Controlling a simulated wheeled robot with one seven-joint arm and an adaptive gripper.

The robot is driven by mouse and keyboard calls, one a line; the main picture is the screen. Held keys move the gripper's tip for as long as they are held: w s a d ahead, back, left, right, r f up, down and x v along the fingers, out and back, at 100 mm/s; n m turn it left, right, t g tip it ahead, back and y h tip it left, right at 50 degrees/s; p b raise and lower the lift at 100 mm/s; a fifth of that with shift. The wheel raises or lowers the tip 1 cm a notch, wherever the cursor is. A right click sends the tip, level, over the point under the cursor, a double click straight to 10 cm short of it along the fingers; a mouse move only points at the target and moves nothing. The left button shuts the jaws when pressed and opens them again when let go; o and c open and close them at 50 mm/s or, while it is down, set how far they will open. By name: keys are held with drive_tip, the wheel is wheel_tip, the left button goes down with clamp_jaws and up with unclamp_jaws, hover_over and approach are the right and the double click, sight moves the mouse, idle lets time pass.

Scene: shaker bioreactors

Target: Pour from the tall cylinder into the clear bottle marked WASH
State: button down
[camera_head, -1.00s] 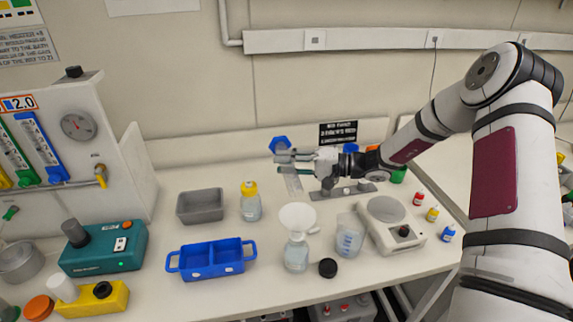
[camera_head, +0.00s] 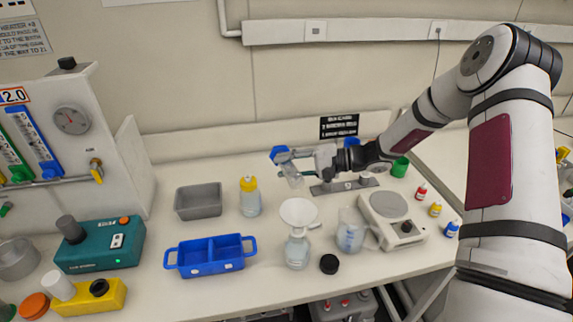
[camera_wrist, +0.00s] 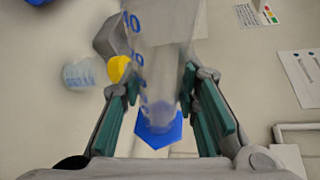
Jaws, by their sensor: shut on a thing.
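My gripper (camera_head: 288,163) is shut on a tall clear graduated cylinder (camera_wrist: 158,50) with blue markings and a blue base (camera_wrist: 158,132). In the head view the cylinder (camera_head: 294,176) is tilted, its blue base (camera_head: 279,154) at the upper left and its clear body slanting down to the right. The level of liquid in it is unclear. A clear bottle (camera_head: 297,252) with a white funnel (camera_head: 299,212) in its neck stands on the bench, nearer the front than my gripper; I cannot read any mark on it. The cylinder is above and behind the funnel, apart from it.
A yellow-capped bottle (camera_head: 250,200) and grey tray (camera_head: 198,201) stand left, with a blue two-part tray (camera_head: 211,257) in front. A beaker (camera_head: 350,232) and balance (camera_head: 398,225) stand right of the funnel. A black cap (camera_head: 329,264) lies by the bottle.

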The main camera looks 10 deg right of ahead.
drive_tip(key=shift+w+r+m+g+b, duration=0.2)
drive_tip(key=shift+w+r+m+b, duration=0.1)
drive_tip(key=shift+w+m+b, duration=0.15)
drive_tip(key=shift+w+r+m+g+b, duration=0.25)
drive_tip(key=shift+w+r+b, duration=0.1)
drive_tip(key=shift+w, duration=0.15)
drive_tip(key=shift+w+f+m+g+h+b, duration=0.15)
drive_tip(key=shift+w+f+m+g+b, duration=0.1)
drive_tip(key=shift+f+m+b, duration=0.25)
drive_tip(key=shift+w+f+m+g+h+b, duration=0.1)
drive_tip(key=shift+f+m+g+h+b, duration=0.1)
drive_tip(key=shift+f+m+b, duration=0.25)
drive_tip(key=shift+s+f+m+g, duration=0.2)
drive_tip(key=shift+s+f+m, duration=0.05)
drive_tip(key=shift+f, duration=0.2)
drive_tip(key=shift+s+f+m+g, duration=0.2)
drive_tip(key=shift+s+f, duration=0.05)
drive_tip(key=shift+f, duration=0.2)
drive_tip(key=s+f+m+g+b, duration=0.2)
drive_tip(key=s+f+m+g, duration=0.2)
drive_tip(key=s, duration=0.3)
drive_tip(key=shift+f+m, duration=0.2)
drive_tip(key=shift+m, duration=0.6)
